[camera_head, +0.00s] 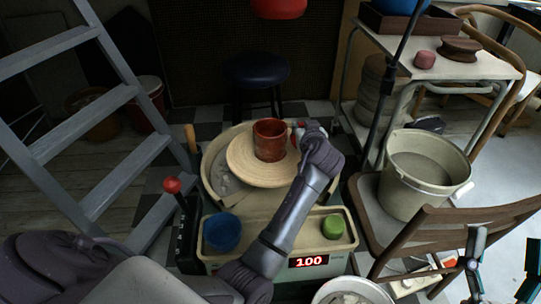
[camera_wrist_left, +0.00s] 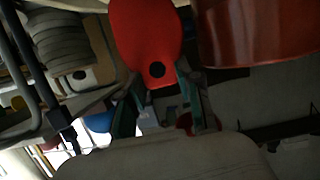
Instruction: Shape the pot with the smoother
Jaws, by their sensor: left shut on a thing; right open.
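The reddish-brown pot (camera_head: 269,141) stands upright on the round wheel head (camera_head: 250,168). Its curved wall fills the upper right of the left wrist view (camera_wrist_left: 262,32). My left gripper (camera_head: 303,132) is just right of the pot. In the left wrist view its teal fingers (camera_wrist_left: 160,98) are shut on the red smoother (camera_wrist_left: 146,40), a flat rounded piece with a dark hole. A narrow gap shows between smoother and pot there; in the head view the smoother is mostly hidden by the gripper. My right gripper (camera_head: 503,268) is open and empty at the lower right, with teal fingers apart.
A lever with a red knob (camera_head: 172,185) stands at the left. A bucket (camera_head: 424,172) sits on a chair at the right. A ladder (camera_head: 85,125) leans at left.

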